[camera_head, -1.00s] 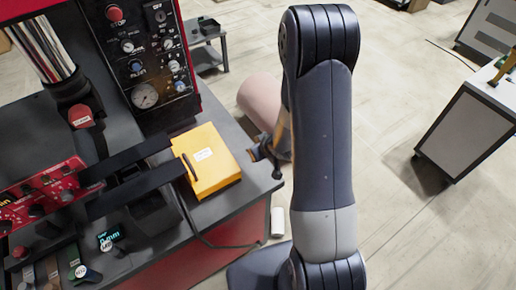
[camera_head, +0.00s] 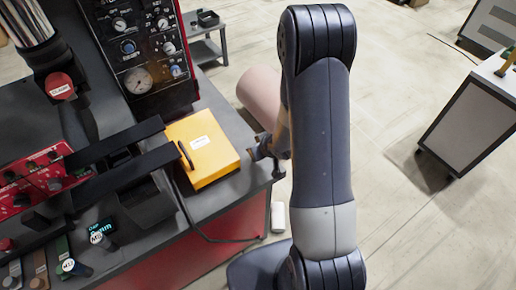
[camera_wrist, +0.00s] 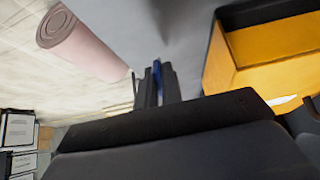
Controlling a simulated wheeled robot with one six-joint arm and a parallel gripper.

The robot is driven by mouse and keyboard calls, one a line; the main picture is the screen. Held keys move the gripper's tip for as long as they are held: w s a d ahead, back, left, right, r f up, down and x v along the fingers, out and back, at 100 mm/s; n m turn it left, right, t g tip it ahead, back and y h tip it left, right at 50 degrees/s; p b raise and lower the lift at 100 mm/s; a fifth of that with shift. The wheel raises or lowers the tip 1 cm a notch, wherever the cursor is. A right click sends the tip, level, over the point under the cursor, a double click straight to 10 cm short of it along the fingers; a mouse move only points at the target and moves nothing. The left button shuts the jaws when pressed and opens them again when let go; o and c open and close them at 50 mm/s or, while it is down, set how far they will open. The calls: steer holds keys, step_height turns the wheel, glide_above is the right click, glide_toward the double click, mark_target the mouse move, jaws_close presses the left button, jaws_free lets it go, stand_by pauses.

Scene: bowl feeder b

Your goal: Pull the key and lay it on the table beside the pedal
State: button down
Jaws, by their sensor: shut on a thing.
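The yellow pedal (camera_head: 212,158) sits on the grey table (camera_head: 226,196) near its right edge. In the wrist view the pedal's open housing (camera_wrist: 270,45) shows at upper right. My gripper (camera_head: 256,152) is just right of the pedal, by the table's edge, partly hidden behind my arm. In the wrist view my gripper (camera_wrist: 158,82) is shut on a thin blue thing, seemingly the key (camera_wrist: 157,67), standing up between the fingers. Most of the key is hidden by the fingers. It is apart from the pedal; I cannot tell its height above the table.
A control panel (camera_head: 140,55) with gauges and knobs stands at the back left. Dark bars (camera_head: 115,155) stick out left of the pedal. A cable runs from the pedal over the table's front. A pink roll (camera_head: 258,95) lies on the floor beyond the table.

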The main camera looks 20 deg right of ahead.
steer(key=shift+f+b, duration=0.95)
steer(key=shift+f, duration=0.1)
steer(key=c, duration=1.5)
jaws_free()
steer(key=p+v, duration=0.3)
steer(key=v, duration=0.7)
steer(key=shift+s+d+r, duration=0.1)
steer(key=shift+s+r, duration=0.15)
steer(key=shift+r, duration=0.05)
